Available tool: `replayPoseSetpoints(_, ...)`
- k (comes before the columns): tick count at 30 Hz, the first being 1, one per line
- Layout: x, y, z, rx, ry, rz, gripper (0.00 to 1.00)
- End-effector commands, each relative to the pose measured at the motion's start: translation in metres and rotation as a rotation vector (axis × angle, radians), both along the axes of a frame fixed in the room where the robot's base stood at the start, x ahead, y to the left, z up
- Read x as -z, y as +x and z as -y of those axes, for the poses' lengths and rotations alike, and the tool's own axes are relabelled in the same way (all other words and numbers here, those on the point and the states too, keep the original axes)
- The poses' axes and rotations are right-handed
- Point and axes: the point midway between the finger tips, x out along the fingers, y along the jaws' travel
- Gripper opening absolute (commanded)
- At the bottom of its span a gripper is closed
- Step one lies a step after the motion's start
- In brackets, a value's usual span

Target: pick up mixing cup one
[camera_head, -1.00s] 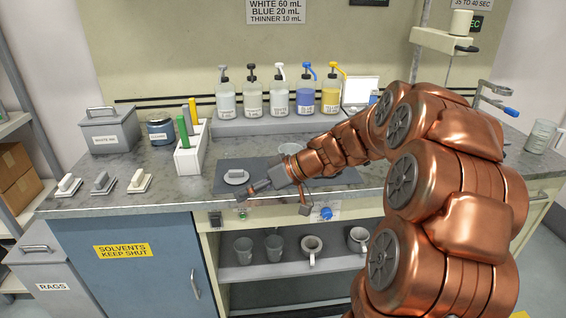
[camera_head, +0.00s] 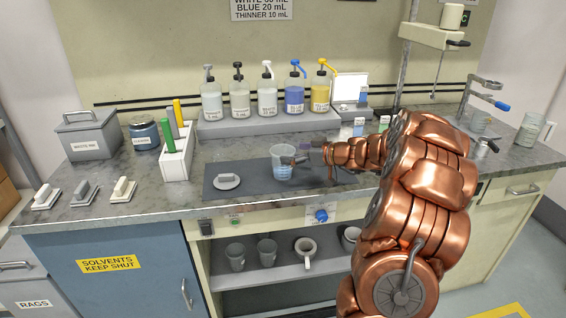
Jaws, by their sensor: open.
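A clear mixing cup (camera_head: 281,168) with faint markings stands upright on the dark mat (camera_head: 242,191) on the counter. I cannot read a number on it. My gripper (camera_head: 291,160) is open at the right side of the cup, at about its upper half. The small fingers overlap the cup's right edge in the picture. I cannot tell whether they touch it or are around it. Part of the mat is behind my arm.
A round lid-like piece (camera_head: 227,182) lies left of the cup. Several pump bottles (camera_head: 267,97) stand on a raised ledge behind. A white holder (camera_head: 176,160) with coloured handles is at left. More cups and mugs (camera_head: 305,248) sit on the shelf below.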

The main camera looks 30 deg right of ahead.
Motion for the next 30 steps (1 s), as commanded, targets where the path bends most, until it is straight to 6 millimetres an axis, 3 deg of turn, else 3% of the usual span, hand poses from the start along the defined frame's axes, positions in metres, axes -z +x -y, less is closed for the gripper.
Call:
replayPoseSetpoints(9, 0.007, 0.034, -0.011, 0.0, 0.001, -0.003, 1.0)
replayPoseSetpoints(20, 0.01, 0.04, -0.013, 0.002, 0.0, -0.001, 1.0)
replayPoseSetpoints(30, 0.01, 0.04, -0.013, 0.001, 0.0, -0.001, 0.65)
